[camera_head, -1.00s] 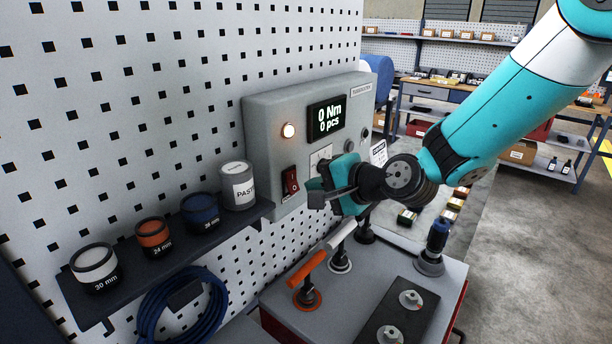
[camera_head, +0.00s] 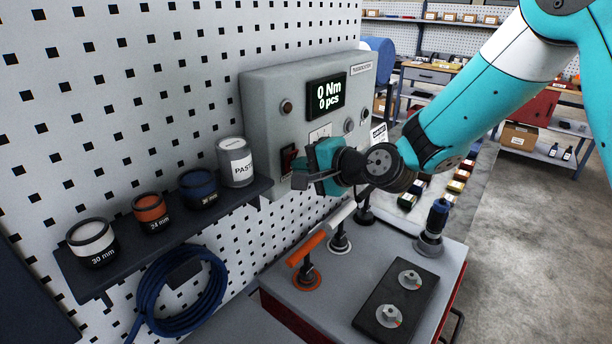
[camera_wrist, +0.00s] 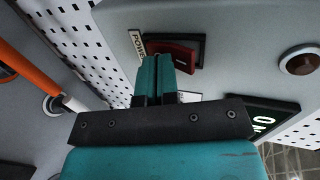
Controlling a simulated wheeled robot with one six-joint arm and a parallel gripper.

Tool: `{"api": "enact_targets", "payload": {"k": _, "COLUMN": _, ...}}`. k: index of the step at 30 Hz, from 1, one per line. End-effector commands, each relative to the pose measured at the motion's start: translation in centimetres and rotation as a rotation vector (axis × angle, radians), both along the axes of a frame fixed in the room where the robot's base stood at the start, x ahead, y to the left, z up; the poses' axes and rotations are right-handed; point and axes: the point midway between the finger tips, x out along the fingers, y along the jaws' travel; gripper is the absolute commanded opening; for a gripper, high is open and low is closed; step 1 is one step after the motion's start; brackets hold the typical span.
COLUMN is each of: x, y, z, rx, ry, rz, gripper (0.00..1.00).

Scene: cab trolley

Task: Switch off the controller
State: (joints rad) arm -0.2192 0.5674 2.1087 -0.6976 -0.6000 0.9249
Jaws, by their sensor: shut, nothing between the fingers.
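The grey controller box (camera_head: 262,98) hangs on the perforated wall. Its display (camera_head: 326,96) reads 0 Nm and 0 pcs. The round lamp (camera_head: 286,107) at its upper left is dark; it also shows in the wrist view (camera_wrist: 301,62). The red rocker switch (camera_head: 287,160) sits below the lamp, partly hidden by my gripper (camera_head: 304,181). In the wrist view the red switch (camera_wrist: 178,55) lies in a black frame beside a POWER label (camera_wrist: 137,44). My gripper is shut and empty, its fingertips at the switch's edge; I cannot tell whether they touch it.
A shelf (camera_head: 160,238) with several labelled pots stands left of the box. Below the gripper, a trolley top (camera_head: 345,262) carries an orange-handled tool (camera_head: 307,250), a white-handled one (camera_head: 340,220) and a dark plate (camera_head: 380,312). The floor at right is clear.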

Motion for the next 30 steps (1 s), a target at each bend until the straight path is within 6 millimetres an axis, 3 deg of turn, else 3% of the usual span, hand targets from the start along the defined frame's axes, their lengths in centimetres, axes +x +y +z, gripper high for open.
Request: {"api": "enact_targets", "payload": {"k": 30, "x": 0.1, "y": 0.1, "z": 2.5, "rx": 0.005, "ry": -0.011, "rz": 0.002, "gripper": 0.0}}
